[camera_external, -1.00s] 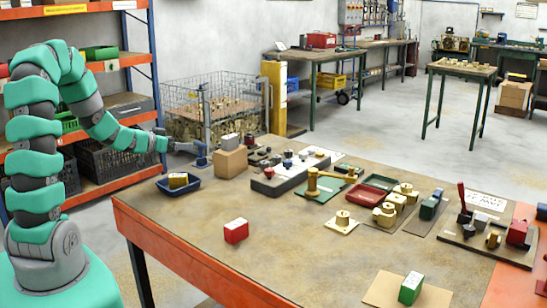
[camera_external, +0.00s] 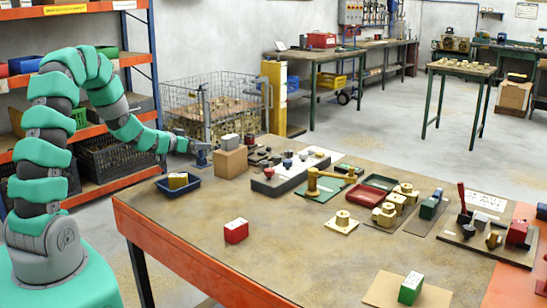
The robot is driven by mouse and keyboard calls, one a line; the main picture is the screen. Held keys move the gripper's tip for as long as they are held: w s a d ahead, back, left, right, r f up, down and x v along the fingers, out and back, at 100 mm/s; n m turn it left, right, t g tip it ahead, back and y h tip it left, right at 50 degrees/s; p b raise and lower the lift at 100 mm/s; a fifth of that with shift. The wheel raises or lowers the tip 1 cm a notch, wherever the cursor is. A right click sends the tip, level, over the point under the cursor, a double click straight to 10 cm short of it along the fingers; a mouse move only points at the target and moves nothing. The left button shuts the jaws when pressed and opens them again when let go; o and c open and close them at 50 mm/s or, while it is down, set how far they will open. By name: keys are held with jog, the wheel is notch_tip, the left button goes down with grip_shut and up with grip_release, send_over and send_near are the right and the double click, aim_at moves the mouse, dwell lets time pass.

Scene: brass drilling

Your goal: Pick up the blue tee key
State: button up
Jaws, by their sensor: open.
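The blue tee key (camera_external: 201,156) appears as a small upright blue piece at the far left part of the table, just left of a cardboard-coloured block. My gripper (camera_external: 193,147) reaches in from the left at the height of its upper part. The jaws are open and the fingertips are at or very near the key. They overlap it in the picture, so I cannot tell whether they touch it or sit around it. The key's upper end is partly hidden by the fingers.
A blue tray (camera_external: 164,188) holding a yellow block is in front. A grey rack (camera_external: 290,178) with small parts is farther right. The table's front middle is mostly clear around a red block (camera_external: 236,231).

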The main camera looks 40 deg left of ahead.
jog(key=shift+x, duration=1.5)
jog(key=shift+f, duration=0.1)
jog(key=c, duration=1.3)
